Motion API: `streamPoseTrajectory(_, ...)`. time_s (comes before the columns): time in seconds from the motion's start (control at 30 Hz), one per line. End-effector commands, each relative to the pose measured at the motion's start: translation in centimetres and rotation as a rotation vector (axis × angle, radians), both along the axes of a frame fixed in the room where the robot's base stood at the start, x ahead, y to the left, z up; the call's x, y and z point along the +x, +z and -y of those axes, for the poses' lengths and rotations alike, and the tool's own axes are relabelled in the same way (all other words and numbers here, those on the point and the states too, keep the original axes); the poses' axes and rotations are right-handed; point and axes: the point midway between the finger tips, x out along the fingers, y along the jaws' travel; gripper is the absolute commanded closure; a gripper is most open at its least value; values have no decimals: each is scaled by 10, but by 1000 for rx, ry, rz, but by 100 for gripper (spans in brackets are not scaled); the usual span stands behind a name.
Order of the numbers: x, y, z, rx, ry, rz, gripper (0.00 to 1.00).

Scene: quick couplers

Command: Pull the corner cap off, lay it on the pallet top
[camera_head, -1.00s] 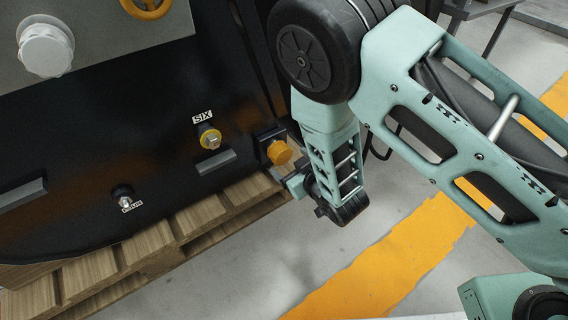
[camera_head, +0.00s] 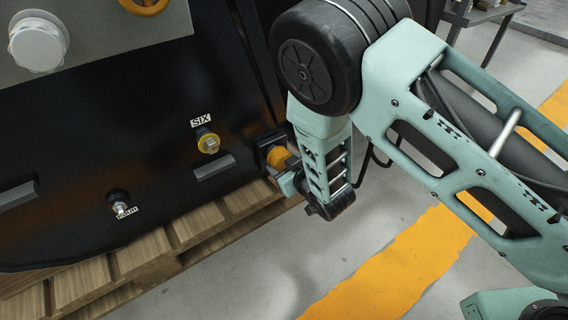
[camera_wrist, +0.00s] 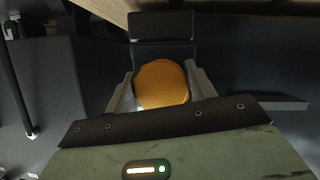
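The orange corner cap (camera_head: 276,157) sits on a dark block at the lower right corner of the black panel, just above the pallet. My gripper (camera_head: 284,174) is at the cap, partly covering it in the head view. In the wrist view the round cap (camera_wrist: 162,84) lies between my two fingers (camera_wrist: 160,88), one on each side. The fingers look spread around it, and I cannot tell whether they touch it. The wooden pallet (camera_head: 184,226) shows bare slats below the panel.
A yellow-ringed coupler (camera_head: 208,143) labelled SIX and a smaller dark coupler (camera_head: 119,205) stick out of the panel. A grey bar (camera_head: 214,168) projects left of the cap. A white cap (camera_head: 38,44) is at upper left.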

Motion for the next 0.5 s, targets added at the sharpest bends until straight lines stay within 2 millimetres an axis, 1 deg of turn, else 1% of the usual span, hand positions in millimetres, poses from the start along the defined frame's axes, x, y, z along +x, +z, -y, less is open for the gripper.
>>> streamPoseTrajectory(0.03, 0, 0, 0, 0, 0, 0, 70)
streamPoseTrajectory(0.07, 0, 0, 0, 0, 0, 0, 72)
streamPoseTrajectory(0.23, -2, 0, 1, -1, 0, -1, 73)
streamPoseTrajectory(0.5, -11, 0, 7, -1, 0, -2, 73)
